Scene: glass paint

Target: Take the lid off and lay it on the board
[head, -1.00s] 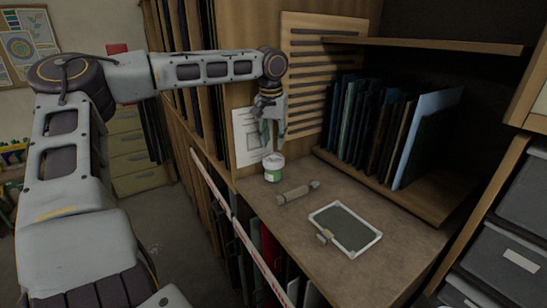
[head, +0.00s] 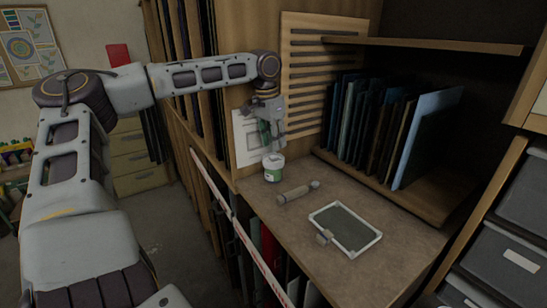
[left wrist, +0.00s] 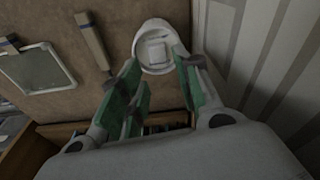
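A small white jar with a green label and a white lid (head: 273,160) stands upright on the brown worktop. In the left wrist view the round white lid (left wrist: 157,47) shows from above, with a pale square raised part at its middle. My left gripper (head: 271,143) is above the jar, pointing down. Its green-padded fingers are open and spread towards either side of the lid, with nothing held between them. I cannot tell whether a fingertip touches the lid. A dark flat board with a pale frame (head: 345,229) lies on the worktop to the right. My right gripper is not in view.
A wooden-handled tool (head: 297,192) lies between the jar and the board. A small block (head: 324,237) sits at the board's left edge. Upright panels (head: 390,130) stand in a rack behind. A slatted wall (head: 308,90) is close behind the gripper. Bare worktop lies around the board.

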